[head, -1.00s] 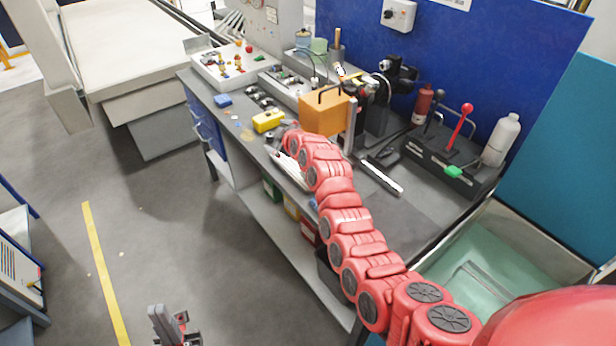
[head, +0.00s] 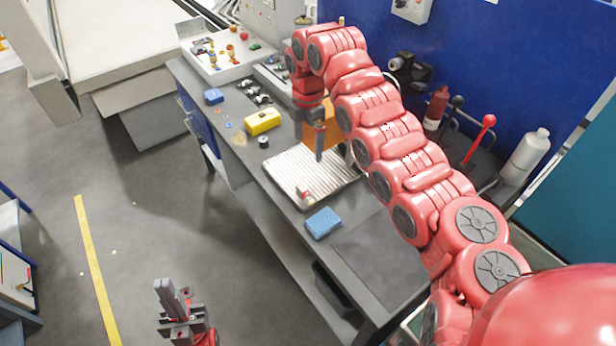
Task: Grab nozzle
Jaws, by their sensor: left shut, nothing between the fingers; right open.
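A small grey and reddish piece (head: 304,195), possibly the nozzle, lies near the front corner of a ribbed light tray (head: 285,170) on the bench; it is too small to identify surely. My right gripper (head: 319,155) points down above the back right part of the tray, apart from that piece. It is open, with nothing seen in it. My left gripper (head: 168,298) is low at the bottom of the view, over the floor, shut and empty, far from the tray. My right arm hides part of the back of the bench.
A blue block (head: 323,222) lies in front of the tray and a yellow box (head: 262,122) behind it at left. An orange block (head: 322,135) stands partly hidden behind my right gripper. A white box (head: 225,65) with small coloured parts is at the back. The front right bench top is clear.

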